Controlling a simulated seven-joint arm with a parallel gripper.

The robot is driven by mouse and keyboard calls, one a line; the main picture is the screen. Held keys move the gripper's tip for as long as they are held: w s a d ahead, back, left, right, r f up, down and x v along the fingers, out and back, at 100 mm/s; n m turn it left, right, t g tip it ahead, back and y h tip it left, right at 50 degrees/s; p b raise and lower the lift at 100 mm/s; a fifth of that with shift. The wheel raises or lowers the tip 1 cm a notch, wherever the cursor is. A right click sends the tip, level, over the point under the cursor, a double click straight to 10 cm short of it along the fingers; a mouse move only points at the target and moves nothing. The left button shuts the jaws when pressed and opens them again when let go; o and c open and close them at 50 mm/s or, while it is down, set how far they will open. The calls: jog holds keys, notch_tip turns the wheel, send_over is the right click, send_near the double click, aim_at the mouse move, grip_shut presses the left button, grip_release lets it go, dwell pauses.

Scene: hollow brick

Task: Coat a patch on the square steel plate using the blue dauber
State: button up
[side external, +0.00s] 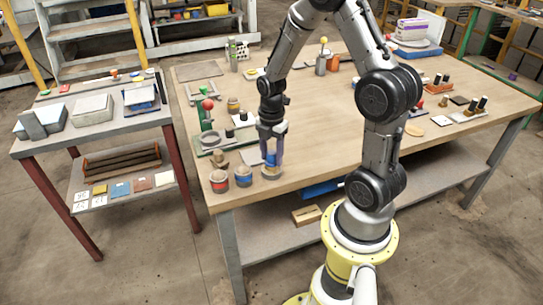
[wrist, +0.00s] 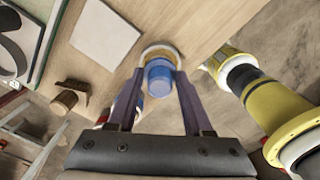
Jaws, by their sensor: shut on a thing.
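My gripper (side external: 271,164) points down near the front left corner of the wooden table, shut on the blue dauber (side external: 271,159). In the wrist view the dauber (wrist: 158,80) sits between the two fingertips (wrist: 159,80). Its lower end is over or in a round, pale-rimmed pot (side external: 271,173); the contact is hidden. A pale square plate (wrist: 105,36) lies flat on the table close by, apart from the gripper. It looks bare.
Two small tins, one red-banded (side external: 219,181) and one blue (side external: 243,176), stand left of the pot. A brown wooden piece (wrist: 66,101) lies beside the plate. A green-framed fixture with a red knob (side external: 208,104) stands behind. The table's middle is clear.

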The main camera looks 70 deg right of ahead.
aim_at(271, 152)
jog(key=shift+r, duration=3.15)
